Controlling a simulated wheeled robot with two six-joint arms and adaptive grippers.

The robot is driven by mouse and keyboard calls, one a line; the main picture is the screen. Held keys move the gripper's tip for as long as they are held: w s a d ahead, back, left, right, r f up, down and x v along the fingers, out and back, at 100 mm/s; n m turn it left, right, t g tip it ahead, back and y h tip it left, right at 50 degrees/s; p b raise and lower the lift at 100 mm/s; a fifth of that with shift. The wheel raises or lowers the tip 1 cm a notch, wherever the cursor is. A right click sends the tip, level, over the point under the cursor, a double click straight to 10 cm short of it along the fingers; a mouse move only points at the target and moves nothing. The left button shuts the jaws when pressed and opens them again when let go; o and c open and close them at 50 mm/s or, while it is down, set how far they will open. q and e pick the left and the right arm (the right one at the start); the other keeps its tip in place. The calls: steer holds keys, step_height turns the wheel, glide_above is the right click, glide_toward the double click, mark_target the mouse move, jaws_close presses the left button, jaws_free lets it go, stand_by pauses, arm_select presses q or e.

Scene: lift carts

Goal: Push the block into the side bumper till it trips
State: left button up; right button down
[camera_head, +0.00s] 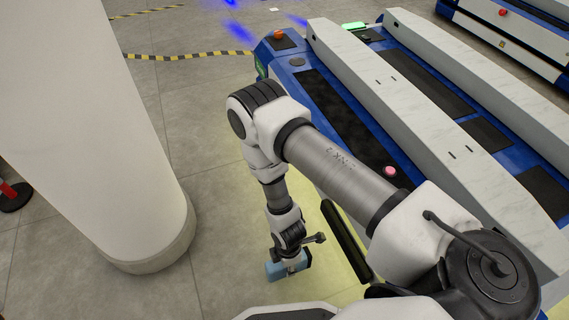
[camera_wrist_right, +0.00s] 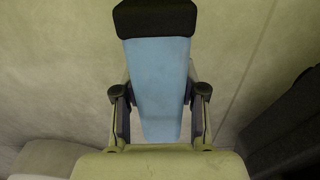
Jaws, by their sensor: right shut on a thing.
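A light blue block (camera_head: 274,271) is low over the floor beside the lift cart in the head view. In the right wrist view the blue block (camera_wrist_right: 158,75) has a black end and fills the middle. My right gripper (camera_wrist_right: 159,95) is shut on it, with one finger on each side. The side bumper (camera_head: 345,240) is a long black bar along the near side of the blue and white cart (camera_head: 345,90). In the head view the block is left of the bumper with a visible gap between them. My left gripper is not in view.
A thick white pillar (camera_head: 95,130) stands on the left. The cart has an orange button (camera_head: 278,34) and a pink button (camera_head: 390,171). Another cart (camera_head: 510,35) is at the far right. Grey floor is free between pillar and cart. A dark form (camera_wrist_right: 290,125) shows right in the wrist view.

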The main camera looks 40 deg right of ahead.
steer(key=shift+s+d+p, duration=0.15)
steer(key=shift+s+d, duration=0.1)
steer(key=shift+d, duration=0.65)
steer(key=shift+s+d+p, duration=0.15)
steer(key=shift+s+d, duration=0.05)
steer(key=shift+d, duration=0.7)
steer(key=shift+s+d+p, duration=0.2)
steer(key=shift+d+p, duration=0.2)
steer(key=shift+d, duration=0.35)
steer(key=shift+s+d+p, duration=0.15)
steer(key=shift+d+p, duration=0.2)
steer(key=shift+d, duration=0.35)
steer(key=shift+s+d+p, duration=0.2)
steer(key=shift+d+p, duration=0.2)
steer(key=shift+d, duration=0.5)
